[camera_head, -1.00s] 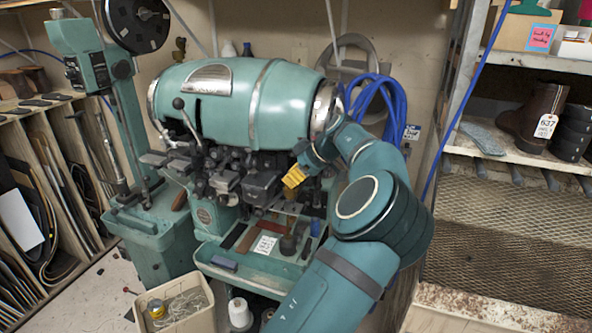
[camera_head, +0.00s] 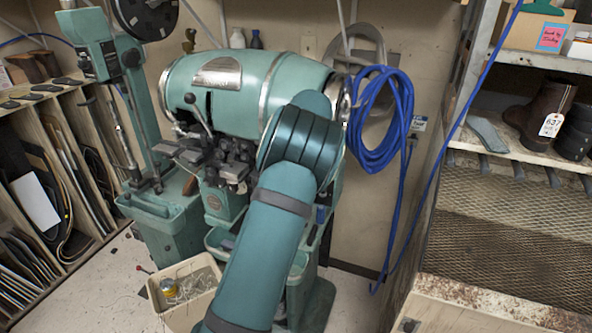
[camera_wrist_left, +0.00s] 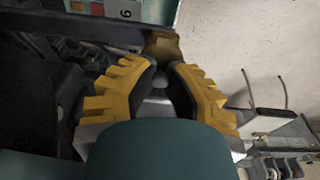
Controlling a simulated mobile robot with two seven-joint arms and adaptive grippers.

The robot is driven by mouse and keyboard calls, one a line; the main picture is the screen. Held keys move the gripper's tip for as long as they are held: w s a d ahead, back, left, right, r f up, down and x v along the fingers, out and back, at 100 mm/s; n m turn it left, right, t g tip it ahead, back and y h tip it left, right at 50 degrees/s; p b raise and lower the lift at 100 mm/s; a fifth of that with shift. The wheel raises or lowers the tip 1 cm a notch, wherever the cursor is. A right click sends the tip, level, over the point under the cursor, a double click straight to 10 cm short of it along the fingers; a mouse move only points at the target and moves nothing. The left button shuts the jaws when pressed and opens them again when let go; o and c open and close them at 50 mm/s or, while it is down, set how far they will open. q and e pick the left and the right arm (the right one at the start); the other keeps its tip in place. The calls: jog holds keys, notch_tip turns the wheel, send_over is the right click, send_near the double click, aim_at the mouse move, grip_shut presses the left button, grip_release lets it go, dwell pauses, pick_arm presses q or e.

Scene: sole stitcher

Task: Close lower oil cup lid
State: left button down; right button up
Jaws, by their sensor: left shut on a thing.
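The teal sole stitcher (camera_head: 236,108) stands against the back wall. One teal arm of mine (camera_head: 262,250) crosses in front of it and hides its right front and much of its tray. In the left wrist view, my left gripper (camera_wrist_left: 165,62) has its yellow fingers drawn together on a small brown part (camera_wrist_left: 162,45) at their tips. A round grey knob shape (camera_wrist_left: 160,83) shows between the fingers. I cannot tell for certain that the brown part is the lower oil cup lid. The gripper is hidden in the head view. My right gripper is not in view.
A box of thread scraps (camera_head: 186,290) stands on the floor to the left of my arm. Blue hose (camera_head: 372,125) hangs right of the machine. A mesh shelf rack (camera_head: 510,230) stands at the right. Some floor (camera_head: 345,290) between is clear.

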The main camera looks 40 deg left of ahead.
pick_arm(q)
jog(key=shift+f, duration=0.25)
jog(key=c, duration=0.9)
grip_release()
jog(key=shift+s, duration=0.1)
jog(key=shift+r, duration=0.1)
